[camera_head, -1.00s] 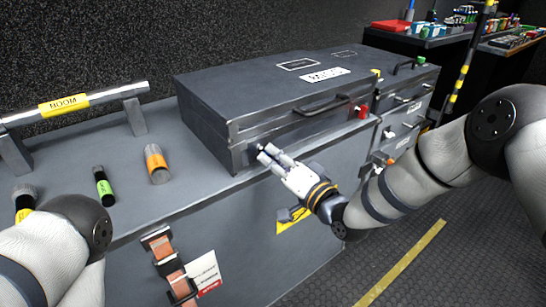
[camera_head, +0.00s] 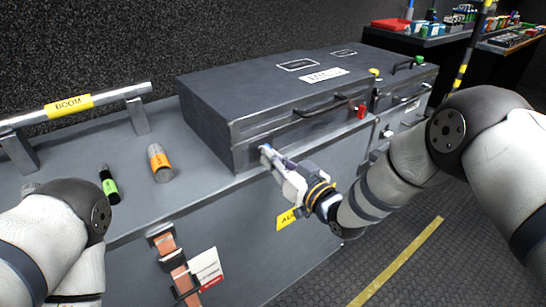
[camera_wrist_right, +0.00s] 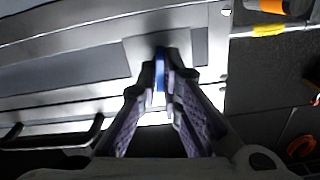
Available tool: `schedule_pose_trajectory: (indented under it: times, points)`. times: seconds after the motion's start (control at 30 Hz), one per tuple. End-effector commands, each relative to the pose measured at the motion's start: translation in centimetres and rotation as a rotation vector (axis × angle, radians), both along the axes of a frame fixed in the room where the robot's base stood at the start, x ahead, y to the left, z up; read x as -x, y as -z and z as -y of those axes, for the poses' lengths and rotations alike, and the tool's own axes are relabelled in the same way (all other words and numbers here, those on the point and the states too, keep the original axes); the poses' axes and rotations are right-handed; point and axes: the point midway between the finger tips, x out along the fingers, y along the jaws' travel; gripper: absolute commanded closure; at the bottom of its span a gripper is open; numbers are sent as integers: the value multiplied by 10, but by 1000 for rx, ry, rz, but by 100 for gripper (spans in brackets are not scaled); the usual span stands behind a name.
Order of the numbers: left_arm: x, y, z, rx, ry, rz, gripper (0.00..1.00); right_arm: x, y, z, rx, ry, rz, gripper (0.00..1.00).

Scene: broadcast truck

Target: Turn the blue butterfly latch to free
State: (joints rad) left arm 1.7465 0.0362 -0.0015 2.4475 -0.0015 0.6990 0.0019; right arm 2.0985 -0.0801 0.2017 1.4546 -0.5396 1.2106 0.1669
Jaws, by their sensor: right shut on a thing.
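The blue butterfly latch (camera_wrist_right: 160,74) is on a metal plate at the front of the dark grey case (camera_head: 262,88). In the right wrist view only a narrow blue strip of it shows between my fingers. My right gripper (camera_wrist_right: 163,80) is shut on the latch. In the head view my right gripper (camera_head: 268,154) is at the case's near front corner and hides most of the latch. My left arm (camera_head: 62,235) comes in at the lower left, but its gripper is not in view.
The case stands on a grey cabinet. A red latch (camera_head: 361,111) and a handle (camera_head: 328,105) are farther along its front. A boom bar (camera_head: 75,104), an orange-banded cylinder (camera_head: 159,163) and a green-banded cylinder (camera_head: 109,185) are at the left.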

Motion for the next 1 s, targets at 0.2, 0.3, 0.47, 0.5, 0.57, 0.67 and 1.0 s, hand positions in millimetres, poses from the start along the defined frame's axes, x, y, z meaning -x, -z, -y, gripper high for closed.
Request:
schedule_pose_trajectory:
  times: [0.2, 0.3, 0.47, 0.5, 0.57, 0.67, 1.0]
  points:
    - [-1, -1, 0, 0, 0, 4, 60, 1, 1, 0, 42, -1, 27, 100]
    - [-1, -1, 0, 0, 0, 4, 60, 0, 1, 0, 50, 0, 33, 100]
    - [-1, -1, 0, 0, 0, 4, 60, 1, 2, 0, 54, 0, 35, 100]
    - [-1, -1, 0, 0, 0, 4, 60, 1, 2, 0, 53, 0, 35, 100]
    - [-1, -1, 0, 0, 0, 4, 60, 1, 2, 0, 53, 0, 35, 100]
    - [-1, -1, 0, 0, 0, 4, 60, 1, 2, 0, 52, 0, 34, 100]
    - [-1, -1, 0, 0, 0, 4, 60, 0, 1, 0, 51, 0, 35, 73]
